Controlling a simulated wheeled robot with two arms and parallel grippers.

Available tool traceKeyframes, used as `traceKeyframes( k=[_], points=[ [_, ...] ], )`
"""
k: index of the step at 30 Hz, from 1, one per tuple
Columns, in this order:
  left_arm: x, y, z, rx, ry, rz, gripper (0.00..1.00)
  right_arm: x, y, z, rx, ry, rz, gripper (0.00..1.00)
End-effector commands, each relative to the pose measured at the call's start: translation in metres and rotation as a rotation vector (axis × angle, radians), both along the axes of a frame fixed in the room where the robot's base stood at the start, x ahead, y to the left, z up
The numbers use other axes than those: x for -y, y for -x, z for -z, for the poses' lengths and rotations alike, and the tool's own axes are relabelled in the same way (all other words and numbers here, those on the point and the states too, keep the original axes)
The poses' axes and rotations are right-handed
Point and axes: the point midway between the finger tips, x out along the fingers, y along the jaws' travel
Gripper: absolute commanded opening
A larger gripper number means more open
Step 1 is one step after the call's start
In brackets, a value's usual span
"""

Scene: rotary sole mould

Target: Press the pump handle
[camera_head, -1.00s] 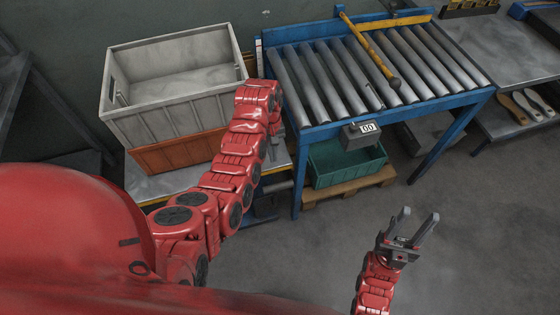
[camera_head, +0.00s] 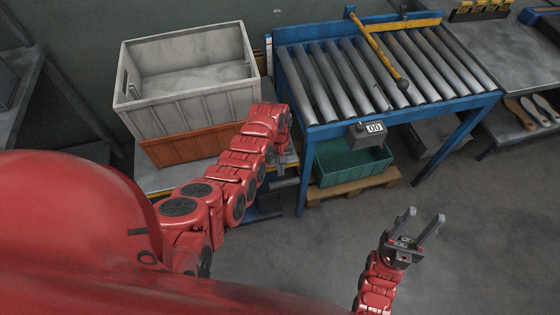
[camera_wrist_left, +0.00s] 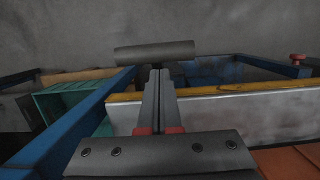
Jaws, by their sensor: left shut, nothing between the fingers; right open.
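A grey cylindrical bar, which looks like the pump handle (camera_wrist_left: 154,53), lies crosswise just beyond my left fingertips in the left wrist view. In the head view a dark grey bar (camera_head: 284,183) shows beside the lift table's right end, below my left wrist. My left gripper (camera_wrist_left: 159,73) is shut and empty, its fingers pointing at the bar's middle; I cannot tell if they touch it. My right gripper (camera_head: 424,225) is open and empty over the floor at the lower right.
A grey crate (camera_head: 195,108) on an orange crate (camera_head: 187,142) stands on the lift table (camera_head: 165,180). To the right is a blue-framed roller table (camera_head: 415,116) with a yellow bar and a counter box (camera_head: 367,134). A green bin (camera_head: 350,168) sits on a pallet below.

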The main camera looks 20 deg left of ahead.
Motion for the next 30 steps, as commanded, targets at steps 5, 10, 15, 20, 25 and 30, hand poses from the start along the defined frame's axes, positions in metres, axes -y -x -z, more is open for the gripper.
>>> traceKeyframes(
  k=[5, 10, 15, 20, 25, 30],
  points=[
    [0.001, 0.002, 0.011, -0.001, 0.0, -0.001, 0.0, 0.0, 0.0, 0.0, 0.0, 0.0, 0.0, 0.46],
    [0.001, 0.003, 0.014, -0.002, 0.0, -0.001, 0.0, 0.0, 0.0, 0.0, 0.0, 0.0, 0.0, 0.46],
    [0.002, 0.003, 0.014, -0.001, 0.0, -0.001, 0.0, 0.0, 0.0, 0.0, 0.0, 0.0, 0.0, 0.46],
    [0.002, 0.003, 0.014, -0.001, 0.0, -0.001, 0.0, 0.0, 0.0, -0.001, 0.0, 0.0, 0.0, 0.46],
    [0.004, 0.005, 0.013, 0.007, -0.004, 0.0, 0.0, 0.0, 0.0, -0.006, 0.0, 0.0, 0.0, 0.46],
    [0.01, 0.014, 0.014, 0.024, -0.016, 0.0, 0.0, 0.0, 0.0, -0.017, 0.0, 0.0, 0.0, 0.46]
  ],
)
